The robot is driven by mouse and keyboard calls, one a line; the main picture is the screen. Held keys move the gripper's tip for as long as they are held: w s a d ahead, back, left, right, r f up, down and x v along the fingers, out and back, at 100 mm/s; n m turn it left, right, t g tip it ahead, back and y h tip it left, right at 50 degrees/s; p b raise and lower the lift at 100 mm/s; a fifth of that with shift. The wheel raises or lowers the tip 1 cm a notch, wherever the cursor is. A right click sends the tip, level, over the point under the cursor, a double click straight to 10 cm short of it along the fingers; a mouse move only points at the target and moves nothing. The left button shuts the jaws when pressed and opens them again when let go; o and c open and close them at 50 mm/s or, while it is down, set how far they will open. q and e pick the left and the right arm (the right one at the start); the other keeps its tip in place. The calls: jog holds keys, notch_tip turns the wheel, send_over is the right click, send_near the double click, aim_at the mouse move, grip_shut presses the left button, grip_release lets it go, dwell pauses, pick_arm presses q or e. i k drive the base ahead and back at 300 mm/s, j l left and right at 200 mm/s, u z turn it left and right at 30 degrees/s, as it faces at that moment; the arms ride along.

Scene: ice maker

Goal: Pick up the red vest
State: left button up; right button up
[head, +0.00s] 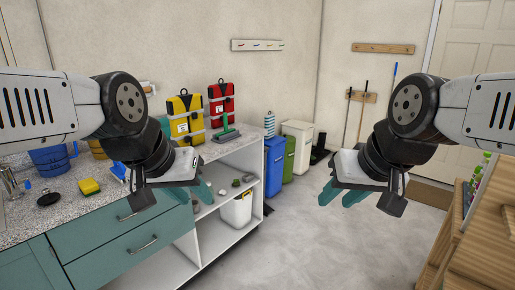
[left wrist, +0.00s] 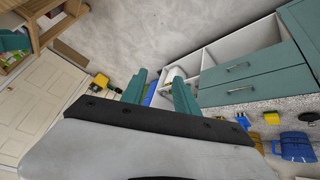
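The red vest (head: 222,104) stands upright at the back of the countertop, folded, with black edges and grey bands. The yellow vest (head: 186,117) stands just left of it. My left gripper (head: 193,193) is held in the air in front of the counter, nearer to me than the vests and apart from them. Its teal fingers are apart and empty, also in the left wrist view (left wrist: 158,92). My right gripper (head: 342,194) hangs over open floor to the right, its teal fingers apart and empty. I cannot make out the red vest in the left wrist view.
A green-handled squeegee (head: 226,132) lies in front of the red vest. A yellow sponge (head: 90,186) lies on the counter (head: 60,208). Blue (head: 274,160), green and white bins stand beyond the counter's end. Wooden shelving (head: 462,235) is at right. The middle floor is clear.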

aim_at(218, 93)
jog(key=i, duration=2.1)
jog(key=i+l+u, duration=0.2)
jog(key=i+u, duration=0.15)
jog(key=i, duration=0.2)
jog(key=i+l+u, duration=0.35)
jog(key=i, duration=0.15)
jog(key=i+j+z, duration=0.1)
